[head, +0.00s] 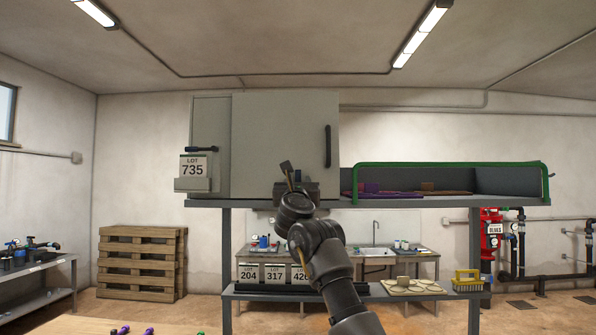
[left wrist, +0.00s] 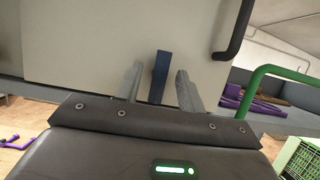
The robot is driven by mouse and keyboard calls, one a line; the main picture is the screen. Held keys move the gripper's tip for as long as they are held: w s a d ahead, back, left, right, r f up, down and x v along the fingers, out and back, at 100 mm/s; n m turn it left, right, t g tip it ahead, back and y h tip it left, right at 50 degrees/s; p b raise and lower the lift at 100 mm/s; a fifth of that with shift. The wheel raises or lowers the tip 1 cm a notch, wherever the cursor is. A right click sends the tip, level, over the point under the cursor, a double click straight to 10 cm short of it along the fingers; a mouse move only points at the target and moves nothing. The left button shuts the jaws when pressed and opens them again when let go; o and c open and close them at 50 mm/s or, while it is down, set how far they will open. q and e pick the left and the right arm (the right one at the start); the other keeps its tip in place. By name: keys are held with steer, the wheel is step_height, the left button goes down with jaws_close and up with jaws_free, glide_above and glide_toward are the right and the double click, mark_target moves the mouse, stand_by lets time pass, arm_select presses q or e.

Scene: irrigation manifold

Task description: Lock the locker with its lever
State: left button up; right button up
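The grey locker (head: 280,125) stands on the upper shelf, its broad door looking shut in the head view. A black upright handle (head: 327,146) is at the door's right side; it also shows in the left wrist view (left wrist: 236,35). A dark horizontal lever-like bar (head: 201,149) is on the narrow left panel. My left gripper (head: 297,183) is in front of the door's lower part. In the left wrist view its grey fingers (left wrist: 158,88) are apart, with a dark blue bar (left wrist: 160,72) between them and gaps showing on both sides. My right gripper is out of view.
A green-railed tray (head: 450,166) with purple and brown pieces is right of the locker. A "LOT 735" card (head: 193,168) is below the horizontal bar. The lower shelf (head: 400,294) holds lot cards, a pale board and a yellow basket (head: 467,281).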

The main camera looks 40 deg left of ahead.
arm_select(q)
steer(key=shift+p+x, duration=0.45)
steer(key=shift+x, duration=0.75)
jaws_close()
